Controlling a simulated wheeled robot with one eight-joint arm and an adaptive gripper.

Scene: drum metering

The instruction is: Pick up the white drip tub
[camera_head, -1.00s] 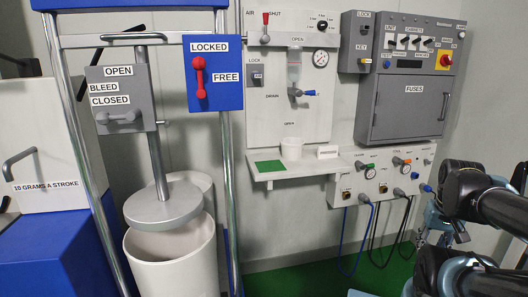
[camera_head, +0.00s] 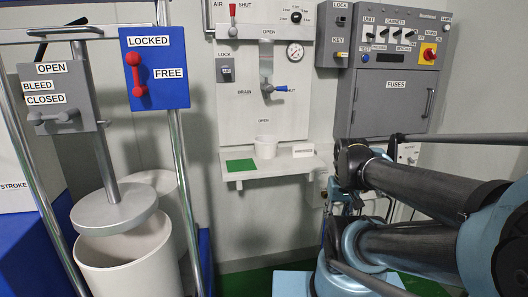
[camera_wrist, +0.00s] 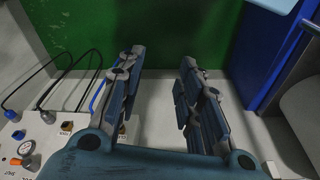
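The white drip tub (camera_head: 266,147) is a small white cup. It stands upright on the white shelf (camera_head: 275,167) below the drain tap in the head view, between a green pad and a small labelled block. My gripper shows in the wrist view (camera_wrist: 158,80) with its two fingers spread apart and nothing between them. In the head view my arm reaches in from the right, and its end is low, to the right of and below the shelf, mostly hidden behind my arm links. The tub does not show in the wrist view.
A green pad (camera_head: 240,165) lies on the shelf, left of the tub. The drain tap with a blue handle (camera_head: 280,88) hangs above. A grey fuse cabinet (camera_head: 392,98) is to the right. The blue-framed stand with a large white drum (camera_head: 130,265) is at left.

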